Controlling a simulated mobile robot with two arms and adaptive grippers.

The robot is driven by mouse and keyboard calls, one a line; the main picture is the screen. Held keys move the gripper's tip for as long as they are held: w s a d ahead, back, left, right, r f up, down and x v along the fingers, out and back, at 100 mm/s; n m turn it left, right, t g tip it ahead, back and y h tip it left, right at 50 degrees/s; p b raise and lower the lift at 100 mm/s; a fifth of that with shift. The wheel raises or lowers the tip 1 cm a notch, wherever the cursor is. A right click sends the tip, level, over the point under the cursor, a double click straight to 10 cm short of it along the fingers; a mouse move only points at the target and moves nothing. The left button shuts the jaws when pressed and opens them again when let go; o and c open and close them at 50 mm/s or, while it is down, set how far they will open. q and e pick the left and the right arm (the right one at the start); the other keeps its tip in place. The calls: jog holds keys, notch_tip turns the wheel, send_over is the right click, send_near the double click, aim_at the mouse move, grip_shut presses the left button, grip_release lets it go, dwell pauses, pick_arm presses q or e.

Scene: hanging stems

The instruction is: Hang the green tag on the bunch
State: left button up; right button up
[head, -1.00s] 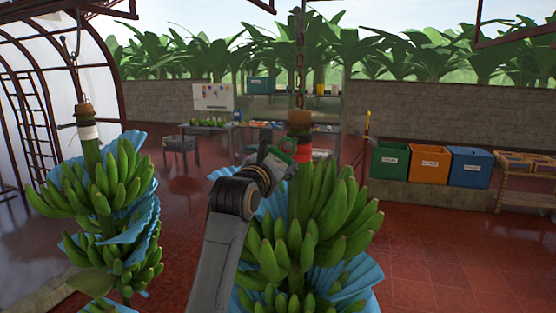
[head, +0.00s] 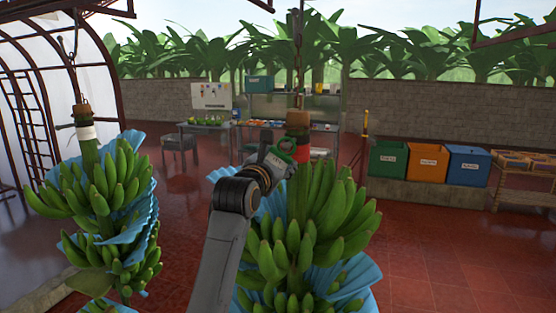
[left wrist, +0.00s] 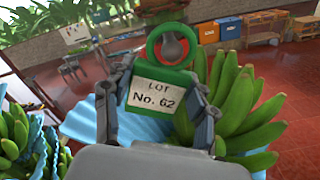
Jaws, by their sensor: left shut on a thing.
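The green tag (left wrist: 158,100) has a white label reading "LOT No. 62" and a round loop at its top. My left gripper (left wrist: 160,112) is shut on the tag, one finger at each side. In the head view the tag (head: 284,149) is small, at the stem's left side. The banana bunch (head: 310,215) hangs from a chain, with a red band (head: 321,154) on its stem. In the left wrist view a grey knob (left wrist: 172,47) shows within the loop, red around it; I cannot tell whether the loop is around the knob. My right gripper is out of view.
A second bunch (head: 105,195) with a white band and blue sheets hangs at the left. Green (head: 388,159), orange (head: 427,163) and blue (head: 468,166) bins stand at the back right. The red floor at the right is clear.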

pick_arm(q)
jog(key=shift+p+x, duration=0.85)
jog(key=shift+x, duration=0.55)
dwell(0.5)
jog(key=shift+w+a+f, duration=0.15)
jog(key=shift+a+f, duration=0.1)
jog(key=shift+a, duration=0.1)
dwell(0.9)
jog(key=o, duration=1)
jog(key=shift+c, duration=0.2)
